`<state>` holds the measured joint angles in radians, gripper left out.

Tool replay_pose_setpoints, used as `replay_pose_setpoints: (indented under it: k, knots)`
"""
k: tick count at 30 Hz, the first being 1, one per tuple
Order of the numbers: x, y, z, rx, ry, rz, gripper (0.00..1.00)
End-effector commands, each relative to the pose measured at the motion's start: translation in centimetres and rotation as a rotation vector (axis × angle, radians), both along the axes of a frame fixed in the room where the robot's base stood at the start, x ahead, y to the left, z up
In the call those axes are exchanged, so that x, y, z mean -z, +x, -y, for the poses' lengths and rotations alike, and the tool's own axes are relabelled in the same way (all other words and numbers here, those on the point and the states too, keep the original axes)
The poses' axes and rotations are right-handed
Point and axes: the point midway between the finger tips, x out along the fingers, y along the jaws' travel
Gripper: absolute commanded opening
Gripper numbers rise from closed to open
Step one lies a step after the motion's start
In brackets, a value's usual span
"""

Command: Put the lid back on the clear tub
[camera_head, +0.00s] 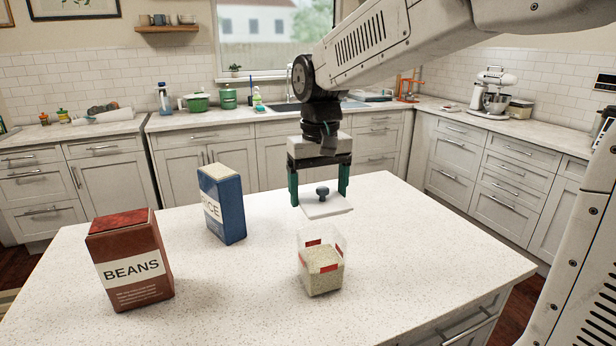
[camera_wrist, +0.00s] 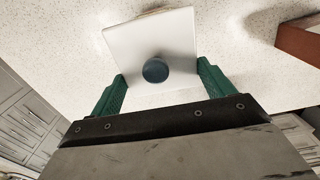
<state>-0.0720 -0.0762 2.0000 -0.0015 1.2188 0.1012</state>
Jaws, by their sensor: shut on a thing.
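The lid (camera_head: 327,207) is a white square plate with a round dark blue knob (camera_head: 323,192). My gripper (camera_head: 318,199) is shut on the lid, with a green finger at each side of it. In the wrist view the lid (camera_wrist: 150,35) sits between the fingers of my gripper (camera_wrist: 160,72), with the knob (camera_wrist: 155,70) facing the camera. The clear tub (camera_head: 322,268) stands upright on the island below the lid, open at the top. It has red marks on its walls and pale grainy contents. The lid is above the tub and apart from it in the head view.
A red-brown beans box (camera_head: 130,262) stands at the left of the island top (camera_head: 420,250), and a blue rice box (camera_head: 222,204) stands behind it. The island to the right of the tub is clear. Counters with a sink and a mixer (camera_head: 492,95) line the back.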

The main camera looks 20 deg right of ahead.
Motion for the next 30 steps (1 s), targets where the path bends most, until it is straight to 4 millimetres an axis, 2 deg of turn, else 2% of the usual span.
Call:
replay_pose_setpoints:
  k: [5,21,30]
  knots:
    - [0.6,0.0,0.0,0.0,0.0,-0.002,0.59]
    - [5.4,0.0,0.1,0.002,0.0,-0.002,0.59]
    - [6.4,0.0,0.2,0.003,0.0,0.0,0.59]
